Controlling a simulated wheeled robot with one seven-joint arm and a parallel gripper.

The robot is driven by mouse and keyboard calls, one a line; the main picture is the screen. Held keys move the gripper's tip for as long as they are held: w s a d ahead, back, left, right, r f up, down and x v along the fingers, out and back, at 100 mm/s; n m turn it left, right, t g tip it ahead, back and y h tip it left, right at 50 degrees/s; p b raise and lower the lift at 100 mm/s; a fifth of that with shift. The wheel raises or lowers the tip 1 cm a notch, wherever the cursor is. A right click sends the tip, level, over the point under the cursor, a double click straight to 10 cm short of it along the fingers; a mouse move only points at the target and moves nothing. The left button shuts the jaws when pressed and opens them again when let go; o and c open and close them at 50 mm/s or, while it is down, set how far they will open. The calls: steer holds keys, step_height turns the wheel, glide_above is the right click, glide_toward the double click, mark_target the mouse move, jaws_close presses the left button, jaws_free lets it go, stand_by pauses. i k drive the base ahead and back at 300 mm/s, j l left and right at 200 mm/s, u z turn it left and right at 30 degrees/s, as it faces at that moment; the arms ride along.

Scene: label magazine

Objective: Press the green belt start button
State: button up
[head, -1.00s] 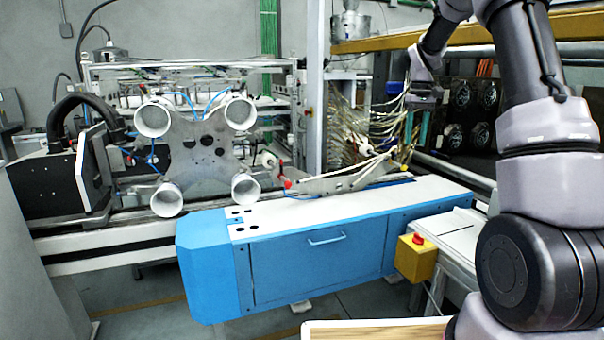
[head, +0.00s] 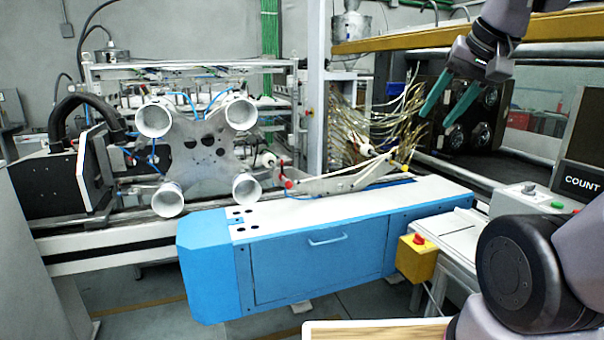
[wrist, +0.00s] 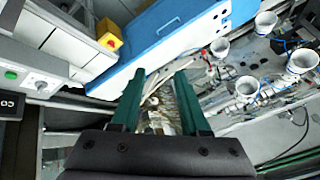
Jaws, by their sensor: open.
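In the wrist view the green button (wrist: 11,75) is at the far left, next to the knob (wrist: 41,86). My gripper (head: 440,107) is raised well above and behind the box in the head view, apart from the button. Its two green fingers (wrist: 158,98) are spread with nothing between them.
A black COUNT display (head: 582,183) stands behind the box. A yellow box with a red button (head: 419,240) is mounted beside the blue cabinet (head: 320,258). Thin tubes (head: 385,135) hang behind the gripper's left side. Open air lies between the gripper and the control box.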

mark_target(557, 205)
steer(key=z, duration=1.5)
